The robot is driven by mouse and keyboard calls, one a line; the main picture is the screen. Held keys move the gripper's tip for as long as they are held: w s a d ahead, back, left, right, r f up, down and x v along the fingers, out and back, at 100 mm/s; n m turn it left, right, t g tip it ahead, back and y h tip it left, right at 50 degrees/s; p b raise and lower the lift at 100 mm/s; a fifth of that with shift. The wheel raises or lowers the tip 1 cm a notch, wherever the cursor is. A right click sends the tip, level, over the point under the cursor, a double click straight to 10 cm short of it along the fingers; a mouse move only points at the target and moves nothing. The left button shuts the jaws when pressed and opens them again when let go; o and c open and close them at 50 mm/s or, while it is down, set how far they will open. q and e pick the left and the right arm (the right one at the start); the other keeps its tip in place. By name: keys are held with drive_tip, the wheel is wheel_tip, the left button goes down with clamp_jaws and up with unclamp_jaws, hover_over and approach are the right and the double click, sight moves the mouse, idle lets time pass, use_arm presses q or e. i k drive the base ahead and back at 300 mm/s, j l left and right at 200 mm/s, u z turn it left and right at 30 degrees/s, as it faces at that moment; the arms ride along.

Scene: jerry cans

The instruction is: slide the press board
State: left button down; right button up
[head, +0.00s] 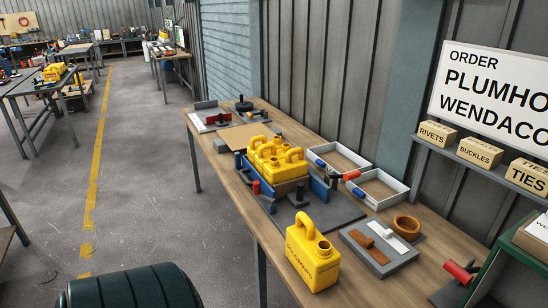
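A flat tan board (250,136) lies toward the far part of the long wooden workbench (225,170), with a grey block (221,146) at its left edge. I cannot tell for sure whether it is the press board. In front of it, several yellow jerry cans (272,155) stand close together in a blue fixture (287,196) on a dark grey base plate (330,213). Another yellow jerry can (312,254) stands upright at the bench's near left edge. Neither of my grippers is in view.
White-rimmed trays (386,201) stand right of the fixture. A grey plate (377,254) with brown and white pieces and a brown ring (407,226) lie nearer. A shelf (480,163) holds labelled boxes. Open floor (150,200) lies left of the bench.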

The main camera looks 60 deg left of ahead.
sight(293, 190)
drive_tip(key=u, duration=1.7)
